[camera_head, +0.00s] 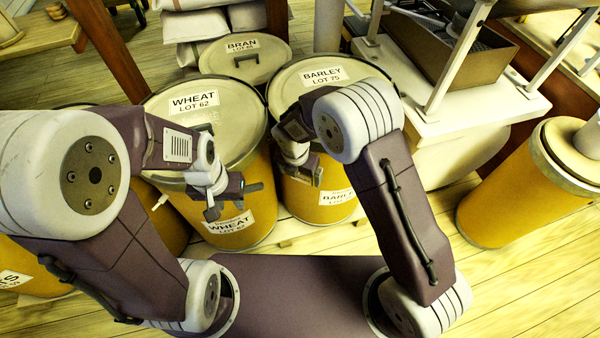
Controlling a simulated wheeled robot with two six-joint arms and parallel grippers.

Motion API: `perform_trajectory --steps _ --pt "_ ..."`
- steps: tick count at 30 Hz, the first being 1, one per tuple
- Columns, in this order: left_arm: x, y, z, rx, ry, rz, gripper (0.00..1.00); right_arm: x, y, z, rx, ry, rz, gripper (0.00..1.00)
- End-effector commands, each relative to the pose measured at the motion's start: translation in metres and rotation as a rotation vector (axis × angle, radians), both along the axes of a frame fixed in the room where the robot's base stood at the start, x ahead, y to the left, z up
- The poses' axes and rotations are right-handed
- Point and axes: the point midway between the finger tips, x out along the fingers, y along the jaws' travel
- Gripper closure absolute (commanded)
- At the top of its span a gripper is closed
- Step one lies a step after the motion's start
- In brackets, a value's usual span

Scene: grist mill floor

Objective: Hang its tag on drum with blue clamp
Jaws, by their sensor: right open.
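Several yellow drums with pale lids stand ahead of me. The wheat drum (258,215) has a "WHEAT LOT 62" label on its lid and a wheat label on its side. The barley drum (300,200) stands to its right, the bran drum (215,62) behind. I cannot make out a blue clamp on any drum, nor a loose tag. My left gripper (233,198) is in front of the wheat drum's side; its jaws are too unclear to judge. My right gripper (308,172) is open, in front of the barley drum, and partly hidden by my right arm.
Another drum (525,185) stands apart at the right. A drum at the left is mostly hidden by my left arm. A white bench (440,120) with a box (470,50) stands behind right. Pale sacks (195,25) are stacked at the back. Wooden floor (530,285) is clear at front right.

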Motion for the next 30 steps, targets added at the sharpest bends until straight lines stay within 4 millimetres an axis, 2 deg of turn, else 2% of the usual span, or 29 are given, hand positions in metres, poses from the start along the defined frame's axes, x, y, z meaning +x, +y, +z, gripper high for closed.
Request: perform_trajectory --steps 5,13,18,30 --pt "0.0 0.0 0.002 0.0 0.0 0.0 0.64 0.0 0.0 0.003 0.0 0.0 0.0 0.05" --pt "0.0 0.0 0.03 0.0 0.0 0.0 0.64 -0.008 0.005 0.061 0.002 -0.003 0.001 0.05" --pt "0.0 0.0 0.038 0.0 0.0 0.0 0.64 -0.014 0.007 0.085 0.001 0.0 0.001 0.05" --pt "0.0 0.0 0.038 0.0 0.0 0.0 0.64 -0.015 0.007 0.089 0.0 0.0 0.0 0.05"
